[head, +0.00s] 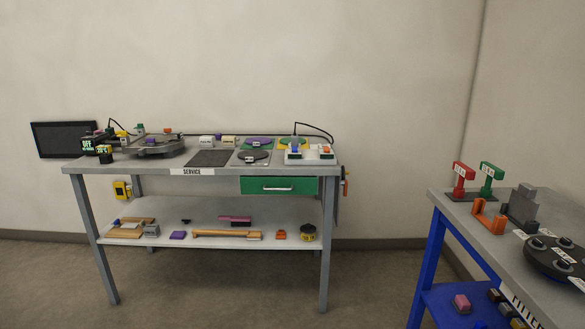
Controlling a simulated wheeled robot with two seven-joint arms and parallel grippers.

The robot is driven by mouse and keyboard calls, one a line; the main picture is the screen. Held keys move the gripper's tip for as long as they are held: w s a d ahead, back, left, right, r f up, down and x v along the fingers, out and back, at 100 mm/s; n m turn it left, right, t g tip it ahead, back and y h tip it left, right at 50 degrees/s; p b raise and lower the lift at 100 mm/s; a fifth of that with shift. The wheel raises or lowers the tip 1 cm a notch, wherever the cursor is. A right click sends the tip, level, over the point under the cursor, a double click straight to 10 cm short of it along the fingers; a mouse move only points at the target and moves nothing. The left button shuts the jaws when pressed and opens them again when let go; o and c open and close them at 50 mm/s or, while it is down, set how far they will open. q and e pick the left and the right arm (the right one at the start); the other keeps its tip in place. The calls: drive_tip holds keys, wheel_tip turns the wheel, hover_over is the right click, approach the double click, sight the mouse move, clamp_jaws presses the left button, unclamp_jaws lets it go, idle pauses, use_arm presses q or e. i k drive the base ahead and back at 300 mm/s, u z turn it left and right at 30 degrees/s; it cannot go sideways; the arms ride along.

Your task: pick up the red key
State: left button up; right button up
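I cannot make out for certain which thing is the red key. A red upright piece with a white label (461,178) stands on a dark base at the back of the blue-legged table at the right. A small red part (346,182) shows at the right side of the grey service table (130,168). A reddish block (461,303) is on the blue lower shelf at the right. All are too small to identify as a key. Neither of my grippers is in view.
A green upright piece (489,178) stands beside the red one, with an orange bracket (488,218) in front. The service table has a green drawer (265,186), shut, and a lower shelf (210,212) with several small items.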

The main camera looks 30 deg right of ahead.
sight(466, 173)
drive_tip(key=z, duration=0.7)
drive_tip(key=i, duration=2.2)
drive_tip(key=z, duration=1.15)
